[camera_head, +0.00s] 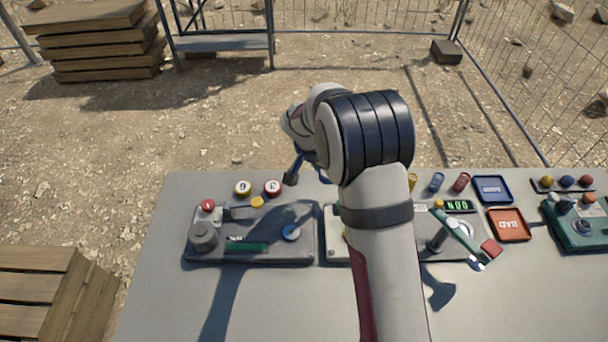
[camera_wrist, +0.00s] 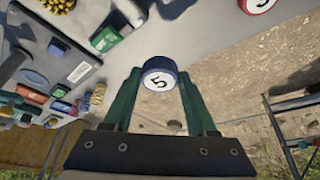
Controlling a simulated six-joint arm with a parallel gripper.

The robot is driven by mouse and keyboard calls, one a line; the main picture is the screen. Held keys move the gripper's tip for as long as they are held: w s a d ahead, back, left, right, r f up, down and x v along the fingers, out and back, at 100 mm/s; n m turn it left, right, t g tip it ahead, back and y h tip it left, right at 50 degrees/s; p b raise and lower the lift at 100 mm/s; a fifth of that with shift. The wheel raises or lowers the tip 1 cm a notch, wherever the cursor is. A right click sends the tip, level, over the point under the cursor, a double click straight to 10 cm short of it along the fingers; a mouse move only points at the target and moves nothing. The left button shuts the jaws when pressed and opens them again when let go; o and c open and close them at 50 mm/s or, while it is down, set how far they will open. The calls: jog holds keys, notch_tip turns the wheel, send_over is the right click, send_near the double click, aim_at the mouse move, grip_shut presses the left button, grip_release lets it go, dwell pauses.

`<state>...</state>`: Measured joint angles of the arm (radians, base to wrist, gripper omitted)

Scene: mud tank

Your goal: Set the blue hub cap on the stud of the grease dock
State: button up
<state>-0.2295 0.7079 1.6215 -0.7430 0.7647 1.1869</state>
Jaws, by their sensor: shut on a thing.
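The blue hub cap (camera_wrist: 160,74) has a white face with a black 5. It is in the wrist view, between the fingertips of my gripper (camera_wrist: 159,84). My gripper is shut on the cap and holds it. In the head view my arm hides most of the gripper and the cap. I cannot tell for sure which fixture is the grease dock, and its stud is not clearly visible.
A yellow-rimmed cap (camera_head: 243,188) and a red-rimmed cap (camera_head: 272,188) are at the table's back edge. A blue tray (camera_head: 493,190), an orange tray (camera_head: 508,226) and a teal fixture (camera_head: 580,230) stand at the right. My arm covers the table's middle. The front left is clear.

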jog(key=s+a+r, duration=0.4)
jog(key=s+a, duration=0.5)
jog(key=s, duration=0.4)
jog(key=shift+f, duration=2.75)
jog(key=shift+f, duration=1.05)
jog(key=o, duration=1.6)
jog(key=shift+c, duration=0.2)
notch_tip(320, 180, up, 8)
jog(key=shift+f, duration=0.25)
